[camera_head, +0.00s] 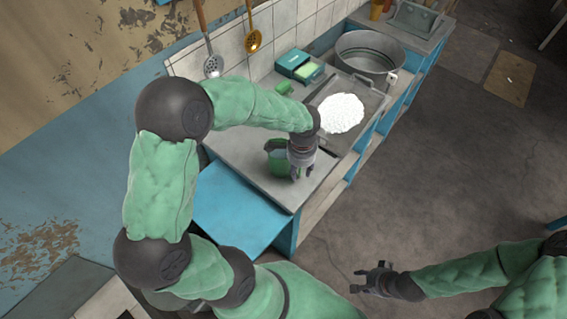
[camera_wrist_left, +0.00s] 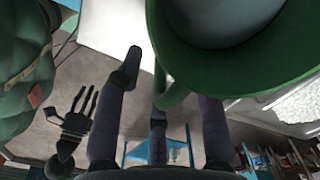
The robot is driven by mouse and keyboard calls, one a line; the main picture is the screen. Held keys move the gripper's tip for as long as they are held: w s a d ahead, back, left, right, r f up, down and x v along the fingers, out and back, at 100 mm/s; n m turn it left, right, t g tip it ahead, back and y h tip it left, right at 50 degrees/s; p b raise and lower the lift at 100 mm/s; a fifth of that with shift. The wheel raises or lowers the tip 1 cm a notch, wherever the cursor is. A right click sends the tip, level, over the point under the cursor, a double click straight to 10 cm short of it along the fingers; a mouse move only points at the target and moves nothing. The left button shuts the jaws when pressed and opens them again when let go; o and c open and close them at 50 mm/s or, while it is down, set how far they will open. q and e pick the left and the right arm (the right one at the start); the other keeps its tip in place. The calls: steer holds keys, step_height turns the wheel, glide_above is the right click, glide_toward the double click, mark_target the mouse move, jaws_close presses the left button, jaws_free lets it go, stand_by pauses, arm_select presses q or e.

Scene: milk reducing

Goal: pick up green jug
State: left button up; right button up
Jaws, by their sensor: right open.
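The green jug (camera_head: 277,158) stands on the grey counter top, partly hidden behind my left gripper. My left gripper (camera_head: 301,172) points down at the jug's right side. In the left wrist view the jug (camera_wrist_left: 238,62) fills the upper right, with its rim and its handle (camera_wrist_left: 174,95) showing. The left gripper's fingers (camera_wrist_left: 160,100) are spread, with the handle between them; no firm closing on it shows. My right gripper (camera_head: 371,281) is open and empty, low over the floor, away from the counter.
A white round mass (camera_head: 341,113) lies on a flat tray beside the left arm. Behind are a small green cup (camera_head: 284,88), a teal box (camera_head: 298,66) and a large metal pot (camera_head: 369,54). Ladles hang on the wall.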

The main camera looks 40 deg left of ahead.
arm_select(q)
steer(key=shift+r, duration=0.1)
jaws_close()
steer(key=shift+r, duration=0.1)
